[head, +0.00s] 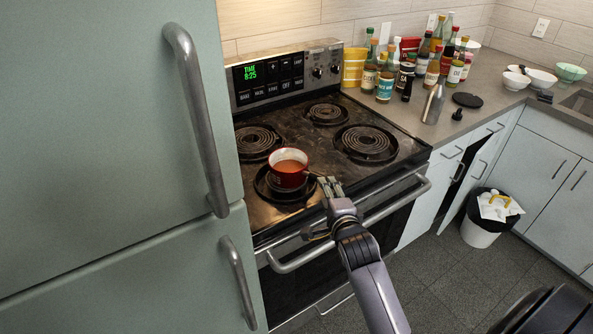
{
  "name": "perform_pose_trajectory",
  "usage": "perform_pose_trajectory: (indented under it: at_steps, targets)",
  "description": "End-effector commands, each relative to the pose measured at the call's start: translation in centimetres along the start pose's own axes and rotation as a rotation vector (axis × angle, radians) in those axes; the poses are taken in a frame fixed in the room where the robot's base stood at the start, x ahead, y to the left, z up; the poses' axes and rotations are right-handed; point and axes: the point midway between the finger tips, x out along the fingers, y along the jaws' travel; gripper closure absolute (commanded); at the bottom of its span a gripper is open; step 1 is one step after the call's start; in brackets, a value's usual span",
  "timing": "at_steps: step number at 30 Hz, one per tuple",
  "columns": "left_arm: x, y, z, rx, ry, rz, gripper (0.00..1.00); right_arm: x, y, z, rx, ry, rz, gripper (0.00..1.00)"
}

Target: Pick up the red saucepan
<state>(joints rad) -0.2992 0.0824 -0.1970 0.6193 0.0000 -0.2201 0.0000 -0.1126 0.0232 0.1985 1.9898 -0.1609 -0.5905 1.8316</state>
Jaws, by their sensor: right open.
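The red saucepan (288,174) sits upright on the front left burner of the coil stove (313,227). My left gripper is not in view.
A fridge (95,120) with metal handles fills the left side. The oven handle (350,225) runs below my right gripper. Several bottles (385,85) crowd the counter right of the stove. A trash bin (480,232) stands on the floor at right. The other burners are bare.

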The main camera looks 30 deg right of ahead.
Motion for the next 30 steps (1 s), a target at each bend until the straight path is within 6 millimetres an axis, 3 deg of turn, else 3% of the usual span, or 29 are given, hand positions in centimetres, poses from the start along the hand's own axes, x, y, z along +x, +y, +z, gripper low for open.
perform_pose_trajectory:
  at_steps: [3,11,19,30]
  targets:
    - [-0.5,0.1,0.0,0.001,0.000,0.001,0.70,1.6,-0.1,0.0,-0.001,-0.001,0.000,0.56]
    - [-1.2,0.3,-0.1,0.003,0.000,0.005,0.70,3.3,-0.5,0.1,-0.003,0.000,0.000,0.56]
    - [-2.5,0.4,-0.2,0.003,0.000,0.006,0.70,6.8,-0.8,0.2,-0.002,-0.001,0.000,0.56]
    - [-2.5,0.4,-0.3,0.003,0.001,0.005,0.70,7.6,-0.7,0.1,-0.001,-0.001,0.000,0.57]
